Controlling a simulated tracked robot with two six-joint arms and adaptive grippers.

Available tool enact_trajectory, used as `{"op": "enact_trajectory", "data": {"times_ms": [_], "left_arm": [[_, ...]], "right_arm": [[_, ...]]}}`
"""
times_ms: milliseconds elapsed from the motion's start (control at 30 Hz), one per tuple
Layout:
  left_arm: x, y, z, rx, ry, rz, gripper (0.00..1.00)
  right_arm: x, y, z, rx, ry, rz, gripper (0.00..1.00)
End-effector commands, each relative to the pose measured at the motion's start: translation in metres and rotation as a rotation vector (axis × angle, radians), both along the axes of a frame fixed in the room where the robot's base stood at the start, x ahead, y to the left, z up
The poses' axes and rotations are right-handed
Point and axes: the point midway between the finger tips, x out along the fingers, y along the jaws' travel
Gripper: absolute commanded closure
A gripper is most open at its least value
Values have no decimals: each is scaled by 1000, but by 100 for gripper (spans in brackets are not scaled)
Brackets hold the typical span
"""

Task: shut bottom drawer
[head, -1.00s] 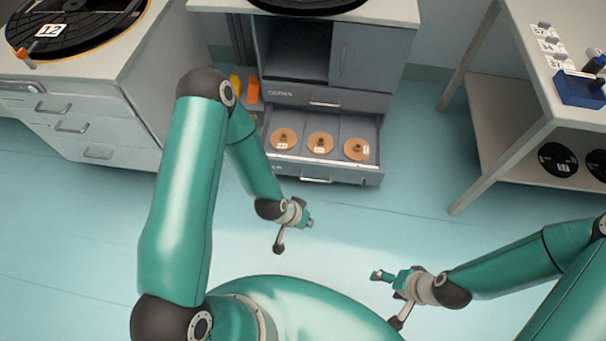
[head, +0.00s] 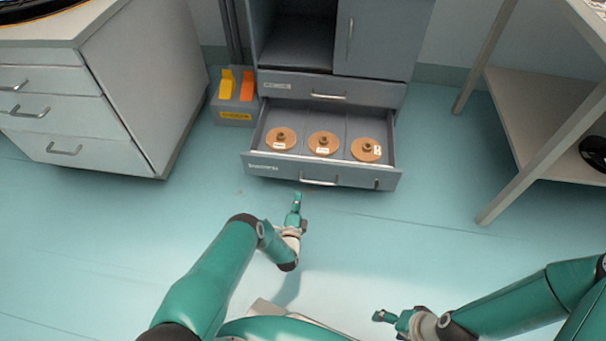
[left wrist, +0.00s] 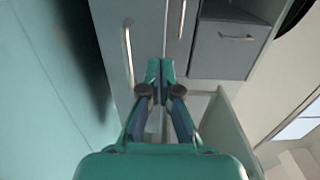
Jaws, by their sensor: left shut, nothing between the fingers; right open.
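The bottom drawer (head: 262,170) of the grey cabinet is pulled open in the head view, with three tan discs (head: 323,143) lying in its compartments. Its front has a bar handle (head: 318,182). My left gripper (head: 298,197) is shut and empty, pointing at the drawer front just below the handle in the picture; a small gap seems to remain. In the left wrist view the shut fingertips (left wrist: 160,68) are in front of the cabinet, and a handle (left wrist: 128,55) shows left of them. My right gripper (head: 384,316) is open and empty, low over the floor.
The drawer above (head: 350,91) is closed. The floor before the drawer is clear.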

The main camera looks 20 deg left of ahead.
Motion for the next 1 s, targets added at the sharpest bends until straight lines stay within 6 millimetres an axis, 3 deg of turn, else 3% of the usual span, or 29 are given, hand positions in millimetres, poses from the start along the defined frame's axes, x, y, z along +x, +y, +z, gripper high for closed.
{"op": "enact_trajectory", "data": {"times_ms": [600,800,1000], "left_arm": [[108,30,-3,-3,-3,-1,100],[124,35,-1,-5,1,0,100],[127,36,1,-6,2,0,100]], "right_arm": [[0,0,-64,0,0,0,30],[0,0,-74,0,0,0,30],[0,0,-74,0,0,0,30]]}}
